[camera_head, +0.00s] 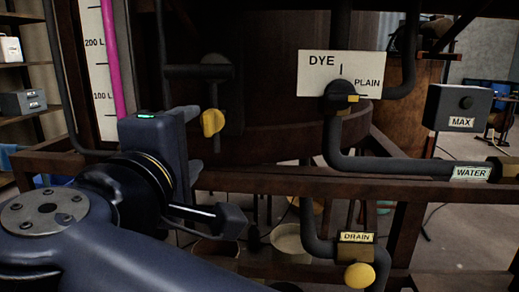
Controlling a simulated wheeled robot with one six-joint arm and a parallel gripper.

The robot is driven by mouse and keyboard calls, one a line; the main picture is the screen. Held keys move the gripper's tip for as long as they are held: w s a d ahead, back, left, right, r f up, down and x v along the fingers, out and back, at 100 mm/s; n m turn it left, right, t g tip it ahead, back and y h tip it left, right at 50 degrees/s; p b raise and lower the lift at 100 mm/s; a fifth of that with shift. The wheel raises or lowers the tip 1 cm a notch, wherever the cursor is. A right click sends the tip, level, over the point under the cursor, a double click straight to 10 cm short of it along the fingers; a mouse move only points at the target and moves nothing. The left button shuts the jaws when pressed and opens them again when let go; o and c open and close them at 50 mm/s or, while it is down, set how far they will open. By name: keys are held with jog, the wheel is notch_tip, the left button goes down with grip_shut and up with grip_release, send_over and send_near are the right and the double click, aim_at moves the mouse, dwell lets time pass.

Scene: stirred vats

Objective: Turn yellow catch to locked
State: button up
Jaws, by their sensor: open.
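A yellow piece (213,122), rounded and tilted, sits on a dark fitting in front of the vat, left of centre. It looks like the yellow catch, but no locked mark can be read beside it. My gripper (212,167) is open and empty, its upper finger close to the left of the yellow piece and its lower finger well below it. I cannot tell whether the upper finger touches it. Another yellow knob (360,275) sits under the DRAIN label (357,237).
A MAX box (459,108) and a WATER label (469,173) are at right. A brown rail (300,184) and dark pipes cross below. A litre gauge (95,50) stands left.

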aim_at(208, 126)
jog(key=w, duration=0.9)
jog(key=shift+d, duration=0.35)
